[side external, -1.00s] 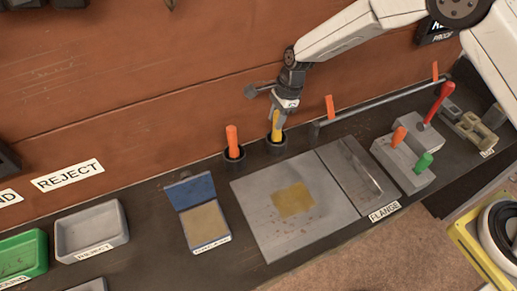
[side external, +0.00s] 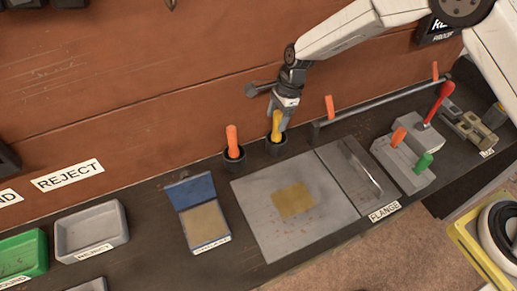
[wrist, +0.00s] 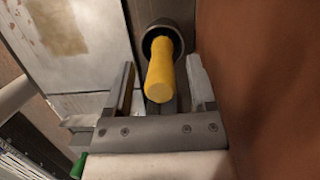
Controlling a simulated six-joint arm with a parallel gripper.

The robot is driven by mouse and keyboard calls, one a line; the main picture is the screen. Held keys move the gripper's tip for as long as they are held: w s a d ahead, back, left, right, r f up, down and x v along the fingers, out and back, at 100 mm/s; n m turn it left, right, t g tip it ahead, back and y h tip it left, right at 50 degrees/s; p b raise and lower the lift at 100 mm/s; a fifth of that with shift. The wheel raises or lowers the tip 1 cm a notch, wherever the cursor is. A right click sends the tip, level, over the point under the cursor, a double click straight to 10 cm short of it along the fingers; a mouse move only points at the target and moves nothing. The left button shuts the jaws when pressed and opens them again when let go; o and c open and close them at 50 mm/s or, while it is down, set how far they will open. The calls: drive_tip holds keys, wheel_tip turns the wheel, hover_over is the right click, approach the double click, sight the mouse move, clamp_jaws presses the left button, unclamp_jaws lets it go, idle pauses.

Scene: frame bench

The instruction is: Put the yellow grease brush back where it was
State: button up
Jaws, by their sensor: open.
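The yellow grease brush (side external: 277,124) stands upright in a dark round holder (side external: 276,145) against the back wall. In the wrist view the yellow handle (wrist: 160,72) points up at the camera, with the holder's ring (wrist: 163,35) around its lower end. My gripper (side external: 285,120) is at the handle, just above the holder. In the wrist view my gripper (wrist: 162,88) is open, with one finger on each side of the handle and gaps visible. The brush's lower end is hidden inside the holder.
A second holder with an orange-handled tool (side external: 232,142) stands just left. A grey plate with a yellowish patch (side external: 252,225) lies in front. A rail with orange posts (side external: 375,108) runs right. The brown wall (side external: 150,90) is close behind my gripper.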

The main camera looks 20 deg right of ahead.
drive_tip(key=shift+v, duration=3.55)
drive_tip(key=s+d+r+n+t+h, duration=0.1)
drive_tip(key=s+d+r+n, duration=0.1)
drive_tip(key=s+d+n, duration=0.6)
drive_tip(key=s+d+r+n+t+h, duration=0.1)
drive_tip(key=s+d+r+n+h, duration=0.1)
drive_tip(key=s+d+n, duration=0.7)
drive_tip(key=s, duration=0.5)
drive_tip(key=shift+s+d+n+t, duration=0.2)
drive_tip(key=shift+n+t, duration=0.1)
drive_tip(key=shift+n, duration=0.1)
drive_tip(key=shift+r, duration=0.15)
